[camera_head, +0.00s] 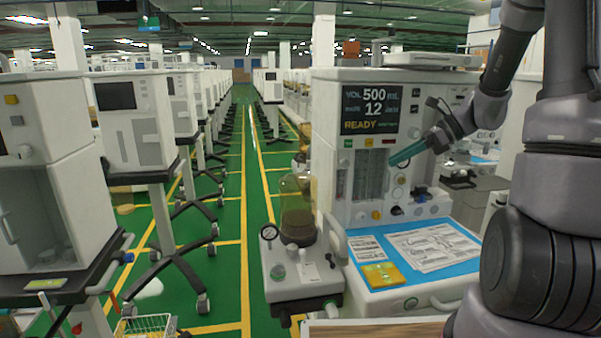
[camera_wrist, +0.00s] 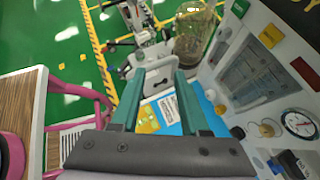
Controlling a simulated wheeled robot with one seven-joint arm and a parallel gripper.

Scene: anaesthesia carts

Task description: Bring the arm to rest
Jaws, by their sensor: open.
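My gripper (camera_head: 408,153) is in front of the white anaesthesia machine (camera_head: 330,130) at the right of the head view, near its flow tubes and below the lit display. Its green fingers point left. In the wrist view my gripper (camera_wrist: 158,88) shows two green fingers spread apart with nothing between them. Beyond the fingers lie the blue work surface (camera_wrist: 170,110) and a yellow pad (camera_wrist: 147,119). My arm comes in from the upper right of the head view and hides part of the machine's right side.
A glass canister (camera_head: 298,205) stands left of the machine. Printed sheets (camera_head: 435,246) and a yellow pad (camera_head: 383,275) lie on the blue surface (camera_head: 352,238). More carts (camera_head: 130,120) line the left. The green aisle (camera_head: 230,190) between is clear. A pink chair (camera_wrist: 95,95) shows in the wrist view.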

